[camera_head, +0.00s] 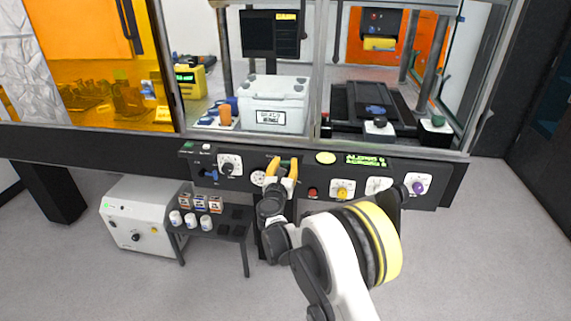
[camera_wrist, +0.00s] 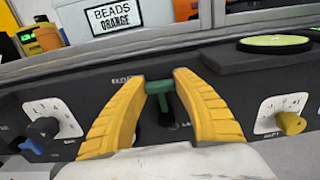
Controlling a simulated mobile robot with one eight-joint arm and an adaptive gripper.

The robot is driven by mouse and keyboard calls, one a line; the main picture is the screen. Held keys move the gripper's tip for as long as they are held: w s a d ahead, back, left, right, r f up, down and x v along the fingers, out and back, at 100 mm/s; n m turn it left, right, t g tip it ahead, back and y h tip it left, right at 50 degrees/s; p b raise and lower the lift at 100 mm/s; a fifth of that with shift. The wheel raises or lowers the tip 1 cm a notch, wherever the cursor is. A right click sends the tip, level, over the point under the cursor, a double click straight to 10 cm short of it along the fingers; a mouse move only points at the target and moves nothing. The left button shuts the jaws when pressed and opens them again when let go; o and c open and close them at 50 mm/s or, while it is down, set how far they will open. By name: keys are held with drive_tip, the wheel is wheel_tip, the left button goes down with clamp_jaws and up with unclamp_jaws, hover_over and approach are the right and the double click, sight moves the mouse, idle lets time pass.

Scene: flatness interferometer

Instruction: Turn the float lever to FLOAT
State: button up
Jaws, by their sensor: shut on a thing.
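The green lever (camera_wrist: 160,87) shows in the wrist view between the tips of my gripper's two yellow fingers (camera_wrist: 163,82). My gripper is shut on it. A partly covered label that seems to start with "FLO" lies just left of the lever, and another starting with "LA" lies below it. The lever looks T-shaped, with a stem running down; which label it points at I cannot tell. In the head view my gripper (camera_head: 282,170) is at the front panel (camera_head: 325,163), where the fingers mostly hide the lever.
A white box marked BEADS ORANGE (camera_head: 272,98) stands behind. A small black table (camera_head: 222,226) stands below left.

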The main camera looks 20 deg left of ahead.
drive_tip(key=o, duration=1.2)
drive_tip(key=shift+a, duration=0.1)
drive_tip(key=shift+s, duration=0.15)
drive_tip(key=v, duration=1.1)
drive_tip(key=shift+s+d, duration=0.25)
drive_tip(key=shift+s, duration=0.1)
